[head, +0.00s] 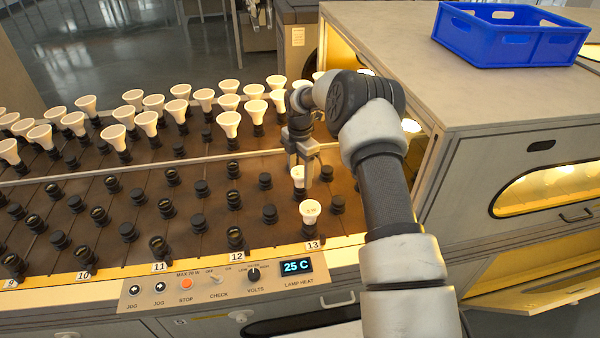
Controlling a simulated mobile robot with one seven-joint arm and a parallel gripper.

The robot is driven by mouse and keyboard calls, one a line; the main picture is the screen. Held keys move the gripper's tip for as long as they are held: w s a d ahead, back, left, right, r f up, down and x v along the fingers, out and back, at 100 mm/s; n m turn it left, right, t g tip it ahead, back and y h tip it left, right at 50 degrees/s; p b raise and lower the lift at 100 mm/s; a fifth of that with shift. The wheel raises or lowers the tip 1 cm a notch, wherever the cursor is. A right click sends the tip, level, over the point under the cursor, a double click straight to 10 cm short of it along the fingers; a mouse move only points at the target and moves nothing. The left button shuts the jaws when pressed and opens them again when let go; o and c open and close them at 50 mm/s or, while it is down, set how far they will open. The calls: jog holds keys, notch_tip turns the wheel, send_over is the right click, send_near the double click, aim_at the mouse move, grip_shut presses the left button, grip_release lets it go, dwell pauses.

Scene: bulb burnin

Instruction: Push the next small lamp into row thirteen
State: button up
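Row thirteen is marked by the label 13 (313,245) at the front right of the bench. A small white lamp (310,208) stands upright in the front socket there. Behind it a second small lamp (298,176) is upright, with a dark base beneath it. My gripper (302,175) points down at this second lamp, its fingers at the lamp's sides and partly over it. I cannot tell whether the fingers press on the lamp, or whether it is fully seated. An empty black socket (337,204) is to the right of the two lamps.
Many larger white lamps (228,122) stand in the back section, close behind my gripper. Empty black sockets (201,188) fill the front section to the left. The control panel (220,283) reads 25 C. A cabinet (480,120) with a blue crate (505,38) stands on the right.

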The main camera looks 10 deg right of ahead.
jog(key=shift+o, duration=0.8)
notch_tip(320, 180, up, 18)
jog(key=p, duration=0.1)
jog(key=shift+f, duration=0.25)
